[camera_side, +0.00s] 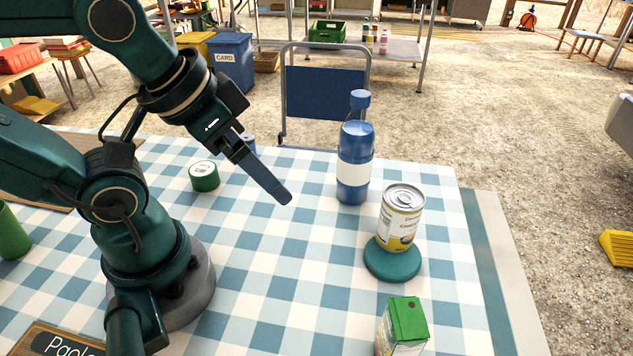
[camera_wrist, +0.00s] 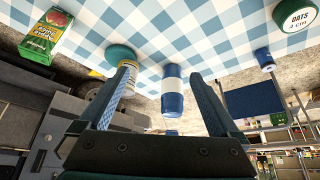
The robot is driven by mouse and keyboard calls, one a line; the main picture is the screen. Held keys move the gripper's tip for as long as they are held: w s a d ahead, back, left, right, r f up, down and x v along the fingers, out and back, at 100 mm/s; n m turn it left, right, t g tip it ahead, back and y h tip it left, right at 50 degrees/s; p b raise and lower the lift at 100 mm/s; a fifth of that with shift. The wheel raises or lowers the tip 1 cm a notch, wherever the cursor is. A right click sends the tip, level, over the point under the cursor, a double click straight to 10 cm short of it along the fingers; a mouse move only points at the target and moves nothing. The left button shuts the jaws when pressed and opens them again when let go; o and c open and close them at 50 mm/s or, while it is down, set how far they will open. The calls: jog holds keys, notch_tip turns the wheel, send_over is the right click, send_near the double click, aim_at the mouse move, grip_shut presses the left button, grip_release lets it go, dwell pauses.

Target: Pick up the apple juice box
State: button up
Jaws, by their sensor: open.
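The apple juice box (camera_side: 403,328) is a small carton with a green top and printed sides. It stands upright at the front edge of the side view, its lower part cut off by the frame. In the wrist view the juice box (camera_wrist: 47,33) is at the upper left, well outside the jaws. My gripper (camera_side: 284,194) is open and empty, above the checked cloth, far back and left of the box. In the wrist view my gripper's two fingers (camera_wrist: 163,72) are spread apart, and the blue bottle shows between them at a distance.
A blue bottle (camera_side: 355,150) stands behind a yellow can (camera_side: 400,218) on a teal round base (camera_side: 391,264), near the table's right edge. A green tin (camera_side: 204,177) and a small blue item (camera_side: 249,143) are at the back left. The cloth's middle (camera_side: 300,265) is clear.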

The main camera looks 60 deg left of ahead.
jog(key=shift+c, duration=0.5)
notch_tip(320, 180, up, 5)
jog(key=n+g+h, duration=1.2)
jog(key=g, duration=0.1)
send_over(404, 328)
jog(key=w+a, duration=0.4)
jog(key=f, duration=1.2)
jog(key=shift+s+a, duration=0.2)
jog(key=shift+a, duration=0.05)
jog(key=shift+f+x, duration=0.1)
jog(key=shift+x, duration=1.2)
jog(key=shift+f+x, duration=0.15)
jog(key=shift+x, duration=1.15)
jog(key=shift+a, duration=0.1)
